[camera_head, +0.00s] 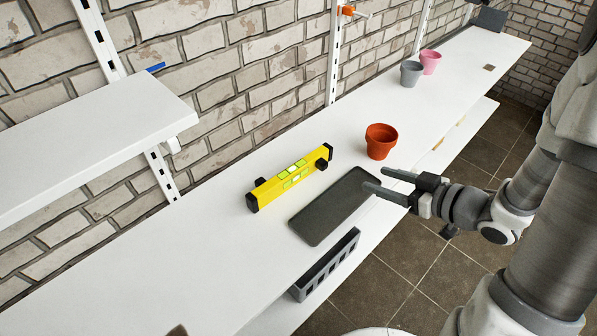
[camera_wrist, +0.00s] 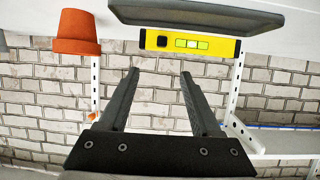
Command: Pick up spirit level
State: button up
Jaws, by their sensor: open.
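The spirit level (camera_head: 290,178) is yellow with black end caps and pale green vials. It lies on the white shelf behind a dark grey tray (camera_head: 318,226). In the wrist view the spirit level (camera_wrist: 215,43) shows upside down beyond the tray (camera_wrist: 200,16), whose edge hides part of it. My gripper (camera_head: 375,180) is open and empty, at the right end of the tray, towards the shelf's front edge. It is apart from the spirit level. In the wrist view my gripper (camera_wrist: 160,75) has its two fingers spread, with brick wall seen between them.
An orange-red pot (camera_head: 381,141) stands just behind my gripper; it also shows in the wrist view (camera_wrist: 77,33). Grey (camera_head: 411,74) and pink (camera_head: 430,62) pots stand farther along the shelf (camera_head: 215,265). A grey slotted bin (camera_head: 327,266) sits below the front edge. The shelf's left part is mostly clear.

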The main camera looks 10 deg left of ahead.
aim_at(324, 163)
jog(key=b+x, duration=0.2)
jog(key=x, duration=0.6)
jog(key=b+x, duration=0.1)
jog(key=x, duration=0.7)
jog(key=shift+s+a+f+b, duration=0.1)
jog(key=shift+s+a+b, duration=0.15)
jog(key=shift+b, duration=0.1)
grip_shut()
